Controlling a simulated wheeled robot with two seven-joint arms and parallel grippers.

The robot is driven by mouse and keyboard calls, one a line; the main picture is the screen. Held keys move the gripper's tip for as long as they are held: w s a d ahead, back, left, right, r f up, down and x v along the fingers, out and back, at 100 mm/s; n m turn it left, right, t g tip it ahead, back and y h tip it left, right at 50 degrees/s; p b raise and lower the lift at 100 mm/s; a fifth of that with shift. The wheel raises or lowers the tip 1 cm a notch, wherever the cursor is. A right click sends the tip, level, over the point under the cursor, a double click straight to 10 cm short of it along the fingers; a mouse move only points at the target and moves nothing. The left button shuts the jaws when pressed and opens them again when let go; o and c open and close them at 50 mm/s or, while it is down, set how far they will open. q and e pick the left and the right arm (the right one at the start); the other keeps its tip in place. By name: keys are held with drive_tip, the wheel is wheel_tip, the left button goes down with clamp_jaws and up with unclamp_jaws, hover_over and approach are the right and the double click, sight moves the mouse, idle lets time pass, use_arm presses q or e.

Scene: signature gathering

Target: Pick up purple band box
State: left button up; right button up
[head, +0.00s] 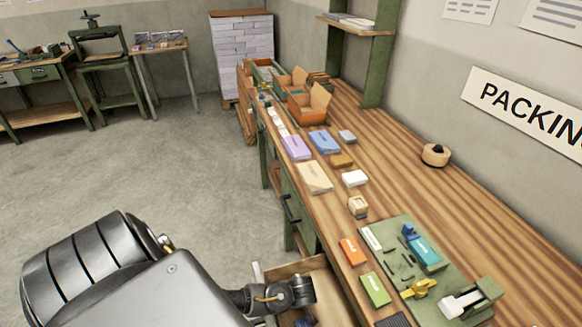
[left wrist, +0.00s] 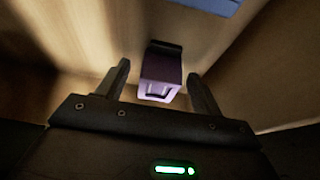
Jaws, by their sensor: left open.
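In the left wrist view, a small box (left wrist: 160,78) with a dark upper part and a pale purple end stands between the fingers of my left gripper (left wrist: 158,70). The gripper is open, with a gap visible on each side of the box. The surroundings look like the wooden inside of a drawer. In the head view my left arm reaches down to the open drawer (head: 318,283) under the bench. The gripper's fingers and the box are hidden there. My right gripper is not in view.
The wooden bench (head: 395,165) stands over the drawer. On it are a lilac pack (head: 296,147), a blue pack (head: 324,142), a cream pack (head: 315,177), an orange box (head: 352,251), a green box (head: 376,290) and a green mat with tools. Drawer walls surround the gripper closely.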

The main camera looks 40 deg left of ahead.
use_arm(q)
drive_tip(key=c, duration=1.1)
